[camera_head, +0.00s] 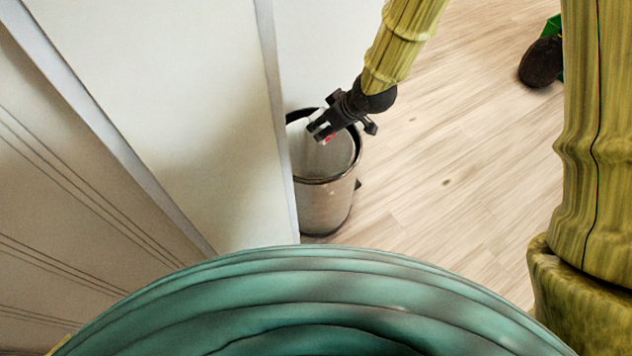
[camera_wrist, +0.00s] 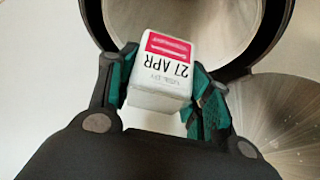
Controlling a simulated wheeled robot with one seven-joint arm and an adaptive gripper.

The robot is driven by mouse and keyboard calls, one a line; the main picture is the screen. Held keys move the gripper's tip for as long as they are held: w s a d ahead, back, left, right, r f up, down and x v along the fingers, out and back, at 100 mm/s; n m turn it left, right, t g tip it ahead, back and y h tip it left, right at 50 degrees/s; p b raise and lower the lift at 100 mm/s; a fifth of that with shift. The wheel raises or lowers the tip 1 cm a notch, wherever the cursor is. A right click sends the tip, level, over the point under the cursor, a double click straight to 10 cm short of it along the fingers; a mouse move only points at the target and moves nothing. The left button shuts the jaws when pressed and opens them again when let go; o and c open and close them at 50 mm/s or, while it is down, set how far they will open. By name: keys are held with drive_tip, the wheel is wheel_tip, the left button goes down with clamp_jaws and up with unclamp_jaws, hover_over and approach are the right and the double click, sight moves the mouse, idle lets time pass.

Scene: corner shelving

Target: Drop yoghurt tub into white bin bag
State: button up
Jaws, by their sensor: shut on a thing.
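My gripper (camera_head: 318,130) hangs over the open top of a metallic bin (camera_head: 325,205) beside the pale panel. In the wrist view its teal-padded fingers (camera_wrist: 163,84) are shut on the sides of a small white yoghurt tub (camera_wrist: 160,100). The bin has a dark rim, also seen behind the tub in the wrist view (camera_wrist: 98,25). Its inside looks pale; I cannot tell the bag's folds from the bin wall.
A tall pale panel (camera_head: 170,110) stands close on the bin's left. A dark rounded object with green parts (camera_head: 541,62) is at the far right. A grey metal disc (camera_wrist: 290,110) shows at the right in the wrist view.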

drive_tip(key=shift+w+a+f+b, duration=0.1)
drive_tip(key=shift+a+f+b, duration=0.15)
drive_tip(key=shift+f+b, duration=0.3)
drive_tip(key=shift+f, duration=0.2)
wheel_tip(320, 180, down, 6)
drive_tip(key=b, duration=0.5)
drive_tip(key=shift+r+b, duration=0.1)
drive_tip(key=shift+b, duration=0.25)
drive_tip(key=o, duration=1.1)
drive_tip(key=shift+o, duration=0.2)
drive_tip(key=shift+d+r, duration=0.1)
drive_tip(key=shift+r, duration=0.05)
drive_tip(key=v, duration=1.1)
drive_tip(key=shift+d+r, duration=0.2)
drive_tip(key=shift+r, duration=0.15)
